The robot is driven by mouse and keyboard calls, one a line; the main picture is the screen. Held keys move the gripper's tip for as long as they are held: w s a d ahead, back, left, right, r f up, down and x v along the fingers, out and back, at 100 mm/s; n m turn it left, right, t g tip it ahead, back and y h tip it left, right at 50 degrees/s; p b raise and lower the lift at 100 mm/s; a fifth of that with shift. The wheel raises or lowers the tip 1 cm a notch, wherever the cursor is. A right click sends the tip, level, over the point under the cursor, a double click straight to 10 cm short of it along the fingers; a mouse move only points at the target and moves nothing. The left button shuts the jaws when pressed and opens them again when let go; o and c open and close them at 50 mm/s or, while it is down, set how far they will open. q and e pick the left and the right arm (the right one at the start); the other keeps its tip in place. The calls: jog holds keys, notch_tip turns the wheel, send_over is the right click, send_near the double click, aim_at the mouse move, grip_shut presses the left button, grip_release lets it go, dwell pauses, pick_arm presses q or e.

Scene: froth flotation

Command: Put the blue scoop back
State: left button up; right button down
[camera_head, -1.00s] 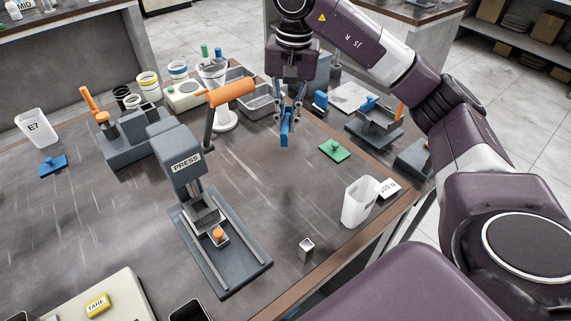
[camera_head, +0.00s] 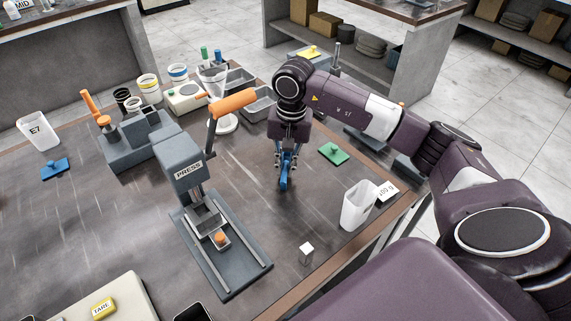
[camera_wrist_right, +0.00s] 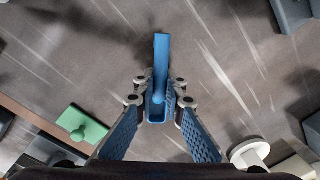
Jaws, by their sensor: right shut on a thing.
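The blue scoop (camera_head: 285,181) is in my right gripper (camera_head: 287,160), held above the bare middle of the dark table. In the right wrist view the scoop (camera_wrist_right: 160,75) sits between the two fingertips of the right gripper (camera_wrist_right: 157,98), with its long part pointing away from the wrist. The fingers are shut on it. The scoop looks clear of the table top, and its shadow falls beside it. My left gripper is not in view.
The grey press (camera_head: 187,165) with an orange handle stands left of my right gripper. A green lidded piece (camera_head: 333,154) lies to the right, and a white container (camera_head: 357,205) stands near the right edge. Metal trays (camera_head: 258,104) are at the back. The table (camera_head: 110,215) has free room left of the press.

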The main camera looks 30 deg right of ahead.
jog(key=shift+f, duration=0.15)
jog(key=c, duration=2)
grip_release()
jog(key=shift+r, duration=0.35)
jog(key=shift+s+d+r+b, duration=0.1)
jog(key=shift+r+b, duration=0.4)
jog(key=shift+r, duration=1.45)
jog(key=shift+s+d+r+b, duration=0.1)
jog(key=shift+r+b, duration=0.4)
jog(key=shift+r, duration=1.45)
jog(key=shift+s+d+r+b, duration=0.1)
jog(key=shift+r+b, duration=0.4)
jog(key=shift+r, duration=1.45)
